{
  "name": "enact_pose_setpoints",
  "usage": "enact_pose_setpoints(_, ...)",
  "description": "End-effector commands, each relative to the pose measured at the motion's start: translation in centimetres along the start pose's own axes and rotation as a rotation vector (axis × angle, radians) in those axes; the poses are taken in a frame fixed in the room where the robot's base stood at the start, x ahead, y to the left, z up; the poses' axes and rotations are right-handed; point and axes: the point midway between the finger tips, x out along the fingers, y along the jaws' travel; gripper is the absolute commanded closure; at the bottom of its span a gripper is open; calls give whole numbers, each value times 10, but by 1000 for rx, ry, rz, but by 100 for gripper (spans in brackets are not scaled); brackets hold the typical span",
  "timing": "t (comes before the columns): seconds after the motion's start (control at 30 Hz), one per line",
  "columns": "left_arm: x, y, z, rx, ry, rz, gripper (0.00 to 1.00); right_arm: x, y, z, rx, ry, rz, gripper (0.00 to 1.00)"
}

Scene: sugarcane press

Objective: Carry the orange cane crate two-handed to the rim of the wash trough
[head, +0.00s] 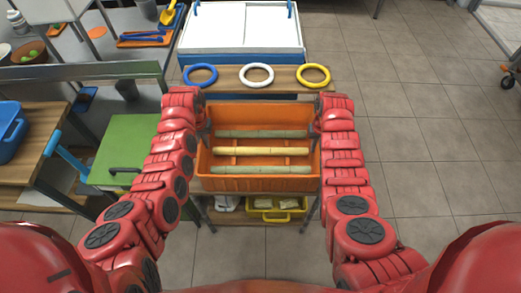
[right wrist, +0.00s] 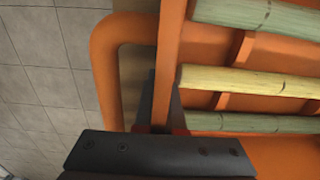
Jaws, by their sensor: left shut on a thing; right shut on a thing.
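The orange cane crate (head: 258,183) is in the middle of the head view, between my two arms. Three cane pieces lie crosswise in it: two greenish and a yellow one (head: 260,151) between them. My left gripper (head: 204,128) is shut on the crate's left side, and my right gripper (head: 317,126) is shut on its right side. The right wrist view shows the dark jaw at the crate's wall, beside a rounded orange handle (right wrist: 103,55). The fingertips are largely hidden. I cannot tell for sure which thing is the wash trough.
Beyond the crate is a wooden ledge (head: 284,78) with blue, white and yellow rings. Behind it stands a white-topped blue unit (head: 240,28). A yellow bin (head: 277,210) sits on a low shelf below. A green surface (head: 118,155) is at left. Tiled floor at right is clear.

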Motion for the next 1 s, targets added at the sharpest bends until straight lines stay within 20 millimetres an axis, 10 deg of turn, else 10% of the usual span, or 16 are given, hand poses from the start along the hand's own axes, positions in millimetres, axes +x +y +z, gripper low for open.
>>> enact_pose_setpoints(1.0,-17,0,0,0,1,0,100,-17,0,-1,0,3,0,100)
